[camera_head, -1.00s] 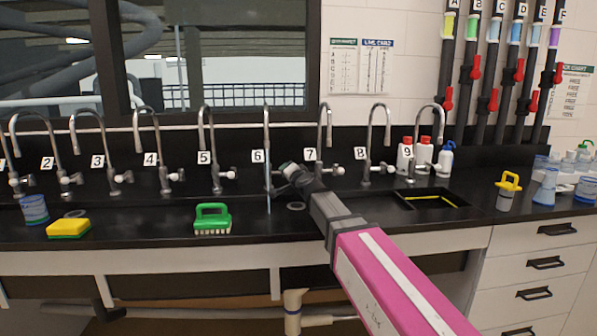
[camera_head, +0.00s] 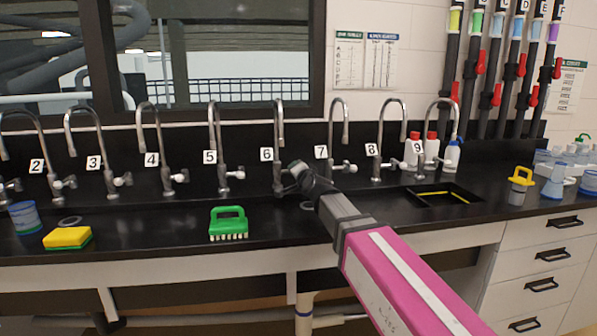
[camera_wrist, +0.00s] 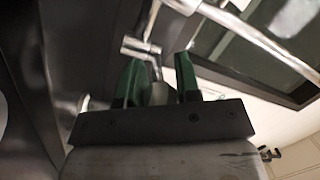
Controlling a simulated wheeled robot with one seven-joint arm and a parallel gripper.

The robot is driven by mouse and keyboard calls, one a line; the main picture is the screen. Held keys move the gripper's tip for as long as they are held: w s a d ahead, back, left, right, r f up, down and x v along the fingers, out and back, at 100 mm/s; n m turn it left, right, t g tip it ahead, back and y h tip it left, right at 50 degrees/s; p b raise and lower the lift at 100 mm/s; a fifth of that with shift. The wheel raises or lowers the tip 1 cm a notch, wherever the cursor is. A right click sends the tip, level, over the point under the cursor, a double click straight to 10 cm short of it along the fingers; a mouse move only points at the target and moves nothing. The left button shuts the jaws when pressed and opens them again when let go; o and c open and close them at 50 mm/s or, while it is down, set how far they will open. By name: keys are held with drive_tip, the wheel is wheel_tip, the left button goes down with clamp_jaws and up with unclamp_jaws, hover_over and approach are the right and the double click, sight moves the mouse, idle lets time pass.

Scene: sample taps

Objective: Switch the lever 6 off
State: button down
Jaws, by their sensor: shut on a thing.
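The tap labelled 6 (camera_head: 279,125) stands in the row of taps on the back of the black counter. No water stream shows under its spout. My gripper (camera_head: 297,172) is at the right side of this tap's base, over its lever. The lever is mostly hidden by the gripper in the head view. In the wrist view, my gripper's two green fingers (camera_wrist: 158,82) are on either side of a grey part, the lever of tap 6 (camera_wrist: 159,94). The chrome tap shows just beyond the fingertips.
Tap 5 (camera_head: 214,140) and tap 7 (camera_head: 332,135) stand close on either side. A green brush (camera_head: 228,224) and a yellow sponge (camera_head: 67,238) lie on the counter at the left. A sink basin (camera_head: 474,198) and bottles are at the right.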

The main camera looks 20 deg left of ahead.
drive_tip(key=c, duration=0.8)
unclamp_jaws()
drive_tip(key=shift+s, duration=0.1)
drive_tip(key=v, duration=1)
drive_tip(key=shift+s+d, duration=0.2)
drive_tip(key=shift+s, duration=0.1)
